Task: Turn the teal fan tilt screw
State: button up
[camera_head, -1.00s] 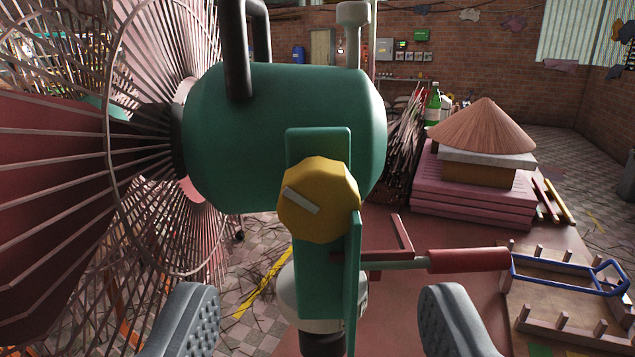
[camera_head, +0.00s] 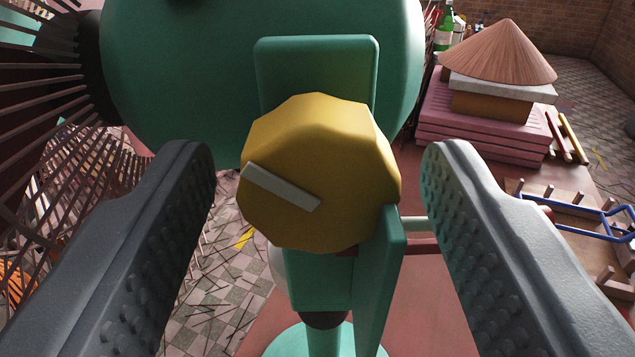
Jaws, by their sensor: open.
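The teal fan's tilt screw is a yellow faceted knob (camera_head: 335,160) with a pale grey slanted bar on its face. It sits on the teal bracket (camera_head: 318,62) below the teal motor housing (camera_head: 185,75). My gripper (camera_head: 316,165) is open, one finger left of the knob and the other right of it. Gaps show between each finger and the knob in the picture. I cannot tell whether the fingertips are level with the knob in depth. The bar slopes down to the right.
The fan's wire cage (camera_head: 50,95) is at the left, close to my left finger. At the right stand a conical straw hat (camera_head: 500,52) on pink stacked slabs (camera_head: 475,125) and a wooden pegged rack (camera_head: 590,240). A round teal base (camera_head: 285,342) is below.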

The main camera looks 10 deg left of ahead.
jog(key=c, duration=1)
jog(key=shift+n, duration=0.4)
jog(key=n+b, duration=0.2)
jog(key=n, duration=0.1)
jog(key=shift+d+f+n, duration=0.1)
jog(key=shift+n, duration=0.2)
jog(key=shift+n+b, duration=0.75)
jog(key=shift+n, duration=1.35)
jog(key=o, duration=1)
